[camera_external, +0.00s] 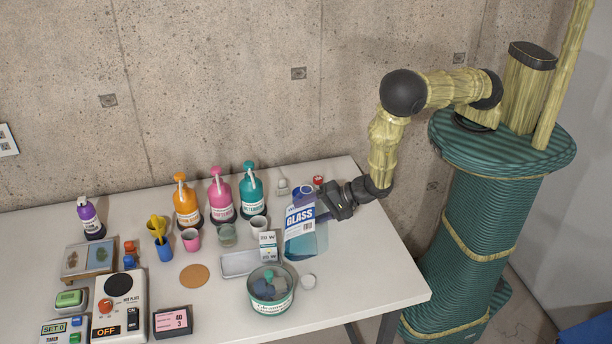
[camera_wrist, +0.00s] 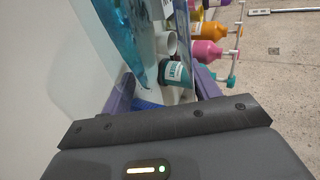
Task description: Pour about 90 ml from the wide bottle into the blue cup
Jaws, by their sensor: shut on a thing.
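The wide bottle (camera_external: 301,240) is clear with blue liquid and a blue-and-white label reading GLASS. My gripper (camera_external: 328,203) is shut on it from the right side. It looks near upright; I cannot tell whether its base touches the table. In the wrist view the bottle (camera_wrist: 122,30) shows as clear blue at upper left, beyond my gripper (camera_wrist: 160,95).
Between them are a pink cup (camera_external: 191,240), a grey cup (camera_external: 227,236), a white cup (camera_external: 258,224), a metal tray (camera_external: 232,271) and a boxed item (camera_external: 268,241). A round tub (camera_external: 271,306) stands in front. Pump bottles (camera_external: 221,196) line the back. A cork mat (camera_external: 194,275) lies bare.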

